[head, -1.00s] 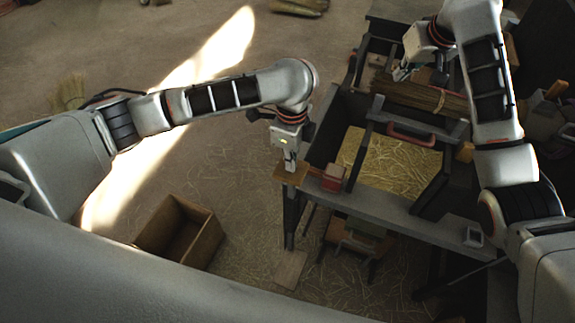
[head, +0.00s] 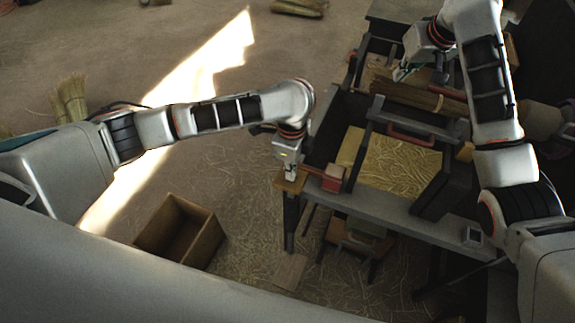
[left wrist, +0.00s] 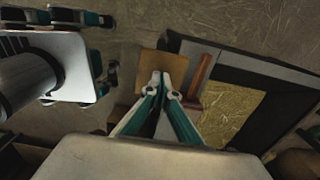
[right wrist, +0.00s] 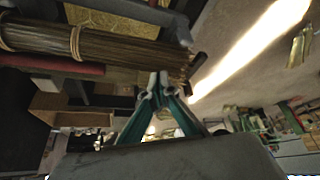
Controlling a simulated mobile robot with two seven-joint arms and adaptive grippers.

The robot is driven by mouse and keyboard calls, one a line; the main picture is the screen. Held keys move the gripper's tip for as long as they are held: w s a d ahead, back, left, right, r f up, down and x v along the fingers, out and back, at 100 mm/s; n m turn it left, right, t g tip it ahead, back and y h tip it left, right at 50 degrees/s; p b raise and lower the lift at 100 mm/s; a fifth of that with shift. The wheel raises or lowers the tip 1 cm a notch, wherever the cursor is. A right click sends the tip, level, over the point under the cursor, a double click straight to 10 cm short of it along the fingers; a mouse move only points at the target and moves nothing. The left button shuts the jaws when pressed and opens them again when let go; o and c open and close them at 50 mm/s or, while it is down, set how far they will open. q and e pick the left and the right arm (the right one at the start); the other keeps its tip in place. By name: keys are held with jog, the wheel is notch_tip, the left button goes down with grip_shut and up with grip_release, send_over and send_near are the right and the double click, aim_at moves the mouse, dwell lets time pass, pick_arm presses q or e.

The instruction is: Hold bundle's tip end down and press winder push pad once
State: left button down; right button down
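The bundle (head: 420,93) of brown stalks lies across the winder frame at the upper right. The right wrist view shows it (right wrist: 100,45) bound with cords, its end at the right. My right gripper (head: 400,74) is at the bundle's left end; in its wrist view its fingertips (right wrist: 157,84) meet, just by that end. I cannot tell if they touch it. A square wooden plate, apparently the push pad (head: 285,184), sits at the table's near-left corner. My left gripper (head: 291,177) is shut with its tips on or just over the plate, also seen in the left wrist view (left wrist: 145,66).
A red block (head: 333,177) stands right beside the plate. A straw-covered panel (head: 390,165) and a red handle (head: 410,137) lie inside the frame. An open wooden box (head: 180,230) stands on the floor at the left. The floor between is mostly clear.

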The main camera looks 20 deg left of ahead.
pick_arm(q)
jog(key=shift+s+f, duration=0.15)
jog(key=shift+f, duration=2.05)
jog(key=shift+s, duration=0.1)
jog(key=shift+w+r, duration=0.15)
jog(key=shift+r, duration=2.3)
jog(key=shift+w+r, duration=0.15)
jog(key=shift+r, duration=3.3)
notch_tip(320, 180, up, 12)
send_over(290, 182)
jog(key=w, duration=0.1)
jog(key=shift+w+a, duration=0.1)
